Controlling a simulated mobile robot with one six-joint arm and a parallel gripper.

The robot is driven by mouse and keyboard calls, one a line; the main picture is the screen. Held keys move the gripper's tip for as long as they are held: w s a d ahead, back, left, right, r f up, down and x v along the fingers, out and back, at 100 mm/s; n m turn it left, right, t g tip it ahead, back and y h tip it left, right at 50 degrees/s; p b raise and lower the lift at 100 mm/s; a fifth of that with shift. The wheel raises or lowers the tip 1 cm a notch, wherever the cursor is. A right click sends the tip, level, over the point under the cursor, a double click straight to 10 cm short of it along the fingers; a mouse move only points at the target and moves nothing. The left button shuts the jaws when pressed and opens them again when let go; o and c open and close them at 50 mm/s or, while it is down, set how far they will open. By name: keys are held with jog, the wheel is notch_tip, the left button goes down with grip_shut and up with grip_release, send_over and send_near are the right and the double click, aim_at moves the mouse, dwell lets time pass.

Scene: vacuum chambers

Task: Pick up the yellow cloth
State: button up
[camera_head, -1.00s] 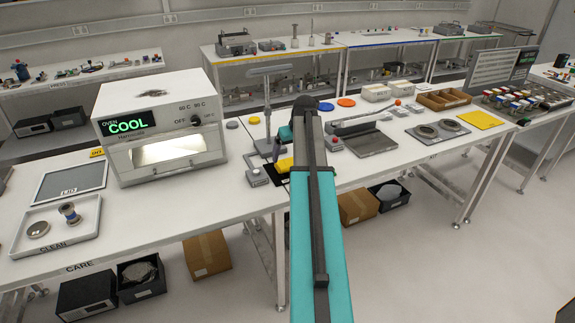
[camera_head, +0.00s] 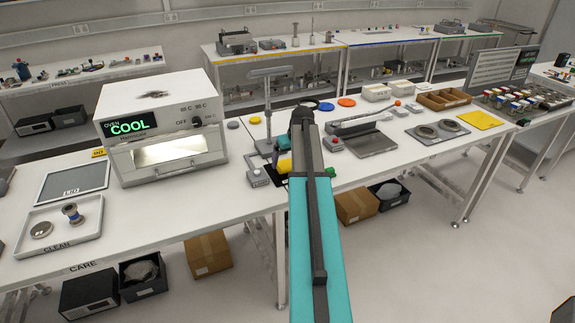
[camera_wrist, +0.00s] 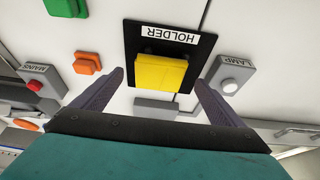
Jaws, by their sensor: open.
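The yellow cloth (camera_wrist: 162,73) shows in the wrist view as a folded block on a black plate (camera_wrist: 190,43) labelled HOLDER. In the head view the cloth (camera_head: 284,166) is small and partly hidden behind my arm. My gripper (camera_wrist: 160,85) is open and empty in the wrist view, with one finger to each side of the cloth and apart from it. Its height above the cloth is hard to tell. In the head view my arm hides most of the gripper.
A LAMP box (camera_wrist: 234,74) is right of the holder and a MAINS box (camera_wrist: 41,77) is left. Orange (camera_wrist: 87,63) and green (camera_wrist: 67,7) pieces lie nearby. The oven (camera_head: 160,127) stands left of the arm. A flat yellow sheet (camera_head: 479,119) lies at the right.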

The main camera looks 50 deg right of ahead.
jog(key=shift+p+x, duration=0.4)
jog(key=shift+x, duration=0.95)
jog(key=c, duration=1.2)
jog(key=shift+r, duration=0.1)
jog(key=shift+r+b, duration=0.95)
jog(key=shift+r, duration=0.6)
jog(key=s+a+r+b, duration=0.1)
jog(key=s+a+b, duration=0.3)
jog(key=s, duration=1)
jog(key=shift+s+a+r, duration=0.35)
jog(key=shift+s+a, duration=0.05)
jog(key=shift+a, duration=0.75)
